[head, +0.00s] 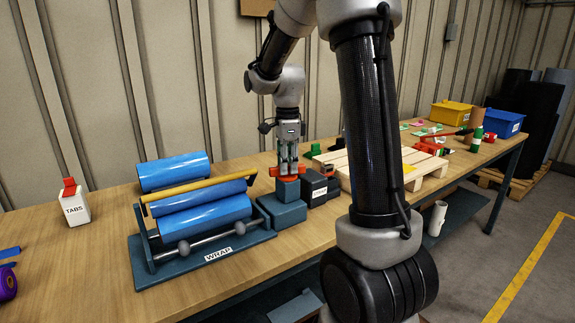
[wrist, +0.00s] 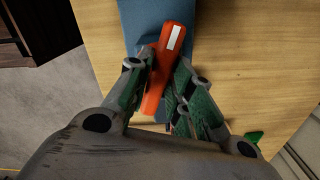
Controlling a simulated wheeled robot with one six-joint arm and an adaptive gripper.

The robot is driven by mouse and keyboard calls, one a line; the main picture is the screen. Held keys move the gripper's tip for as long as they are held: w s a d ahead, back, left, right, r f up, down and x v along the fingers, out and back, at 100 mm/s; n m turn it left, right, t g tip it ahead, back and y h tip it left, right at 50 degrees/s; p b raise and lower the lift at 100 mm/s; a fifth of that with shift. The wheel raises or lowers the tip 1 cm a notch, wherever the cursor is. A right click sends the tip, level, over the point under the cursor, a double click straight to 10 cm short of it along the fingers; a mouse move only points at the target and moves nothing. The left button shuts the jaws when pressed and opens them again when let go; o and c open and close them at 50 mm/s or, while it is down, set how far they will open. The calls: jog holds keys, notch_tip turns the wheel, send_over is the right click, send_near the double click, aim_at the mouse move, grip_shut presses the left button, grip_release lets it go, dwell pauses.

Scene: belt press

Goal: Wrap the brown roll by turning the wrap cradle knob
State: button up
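The wrap cradle (head: 178,272), a blue-grey stand labelled WRAP, sits on the bench at the left, with a shiny blue roll (head: 205,220) in it under a yellow bar (head: 200,189). No brown surface shows on that roll. The orange-red knob (head: 275,172) tops a blue-grey block right of the cradle. In the wrist view the knob (wrist: 173,38) has a white stripe and lies slightly slanted. My gripper (head: 288,166) points down over it; its fingers (wrist: 163,70) sit close on both sides and look shut on it, partly hiding it.
Another blue roll (head: 172,171) lies behind the cradle. A white TABS bottle (head: 75,206) stands at the left. A dark box (head: 313,190) and a wooden pallet (head: 430,170) are right of the knob. Yellow (head: 452,114) and blue (head: 503,123) bins stand farther right.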

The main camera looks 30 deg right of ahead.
jog(key=shift+o, duration=0.9)
notch_tip(320, 180, up, 12)
dwell(0.7)
